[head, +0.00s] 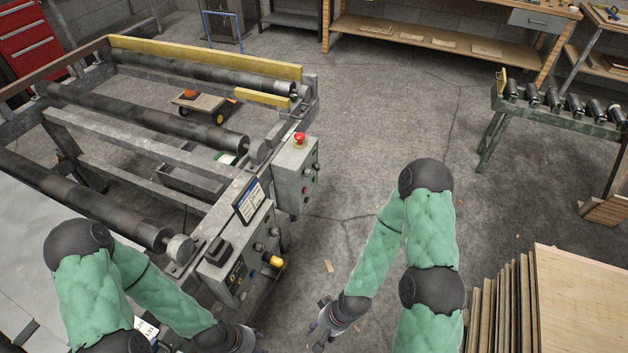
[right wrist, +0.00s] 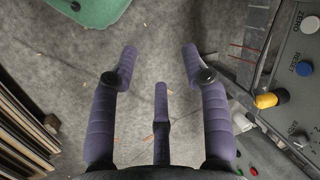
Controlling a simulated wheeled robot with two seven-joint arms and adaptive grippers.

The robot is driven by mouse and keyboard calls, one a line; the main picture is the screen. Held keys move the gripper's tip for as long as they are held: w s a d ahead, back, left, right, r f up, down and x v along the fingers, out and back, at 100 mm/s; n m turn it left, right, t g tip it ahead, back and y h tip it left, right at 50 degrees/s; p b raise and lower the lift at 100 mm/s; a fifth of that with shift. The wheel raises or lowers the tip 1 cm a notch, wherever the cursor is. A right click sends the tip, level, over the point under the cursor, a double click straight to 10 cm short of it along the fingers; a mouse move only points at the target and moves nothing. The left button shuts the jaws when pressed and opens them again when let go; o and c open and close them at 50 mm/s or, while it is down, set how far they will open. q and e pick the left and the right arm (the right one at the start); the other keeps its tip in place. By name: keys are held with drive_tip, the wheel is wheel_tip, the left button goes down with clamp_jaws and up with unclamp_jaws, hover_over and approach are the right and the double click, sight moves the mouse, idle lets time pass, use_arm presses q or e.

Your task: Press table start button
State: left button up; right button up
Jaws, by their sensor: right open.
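The near control box (head: 238,262) on the roller table's corner carries a yellow knob (head: 273,261) and several small buttons. A second grey box (head: 296,172) behind it has a red mushroom button (head: 300,139) on top and small red and green buttons on its face. I cannot read which button is marked start. My right gripper (head: 325,325) is open and empty, to the right of the near box and apart from it. In the right wrist view its purple fingers (right wrist: 160,52) are spread beside the panel (right wrist: 296,100). My left gripper (head: 248,340) is at the bottom edge, partly cut off.
The roller table (head: 150,130) fills the left. A stack of veneer sheets (head: 580,300) stands at lower right. A green roller conveyor (head: 560,115) is at far right. Open concrete floor (head: 370,130) lies between them.

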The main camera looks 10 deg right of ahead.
idle(0.3)
clamp_jaws()
idle(1.2)
